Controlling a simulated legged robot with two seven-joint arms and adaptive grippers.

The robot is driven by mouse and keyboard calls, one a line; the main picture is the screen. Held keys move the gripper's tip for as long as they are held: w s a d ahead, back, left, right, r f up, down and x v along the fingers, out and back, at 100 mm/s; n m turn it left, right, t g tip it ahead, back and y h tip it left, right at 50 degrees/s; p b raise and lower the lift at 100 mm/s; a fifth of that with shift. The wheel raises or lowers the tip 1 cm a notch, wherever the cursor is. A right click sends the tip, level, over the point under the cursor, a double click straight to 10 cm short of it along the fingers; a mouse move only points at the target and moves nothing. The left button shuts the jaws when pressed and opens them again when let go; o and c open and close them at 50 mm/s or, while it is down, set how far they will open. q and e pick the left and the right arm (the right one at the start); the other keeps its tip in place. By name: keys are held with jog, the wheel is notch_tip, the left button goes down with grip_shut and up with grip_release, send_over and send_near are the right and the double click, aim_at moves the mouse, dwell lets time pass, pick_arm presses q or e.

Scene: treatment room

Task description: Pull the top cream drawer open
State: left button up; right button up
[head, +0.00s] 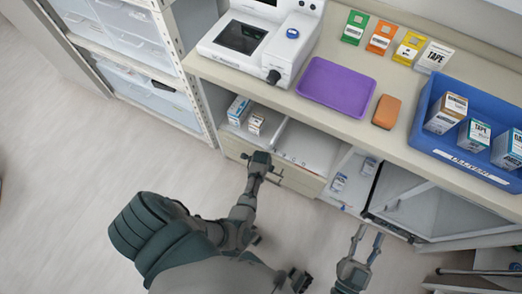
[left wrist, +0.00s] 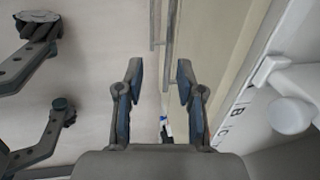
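The cream drawer fronts (head: 304,181) are under the counter, below a white shelf in the head view. They look shut. My left gripper (head: 262,168) is in front of them, partly hiding the top drawer's front. In the left wrist view my left gripper (left wrist: 160,72) is open, with a clear gap between its fingers. A thin pale bar (left wrist: 168,38), seemingly a drawer handle, runs past the fingertips in line with the gap. The fingers are not closed on it. My right gripper (head: 369,236) is open and empty above the floor, right of the drawers.
On the counter are a white device (head: 262,40), a purple tray (head: 336,87), an orange block (head: 386,112) and a blue bin (head: 423,135) with boxes. Small boxes (head: 239,109) stand on the shelf. A rack (head: 142,50) stands at left. The floor (head: 70,190) is clear.

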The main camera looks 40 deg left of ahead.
jog(key=shift+s+d+f+g+h+p, duration=1.25)
jog(key=shift+s+f+g+p, duration=0.75)
jog(key=shift+f+g, duration=2.7)
jog(key=shift+s+d+f+g+h+p, duration=0.6)
jog(key=shift+s+d+f+g+p, duration=1)
jog(key=shift+s, duration=1.85)
jog(key=shift+s+d+f+g+h+p, duration=0.55)
jog(key=shift+s+d+f+g+p, duration=0.45)
jog(key=shift+s+f+g, duration=1.35)
jog(key=s+f+p, duration=0.4)
jog(key=f+p, duration=0.2)
jog(key=f, duration=1)
jog(key=shift+g, duration=0.45)
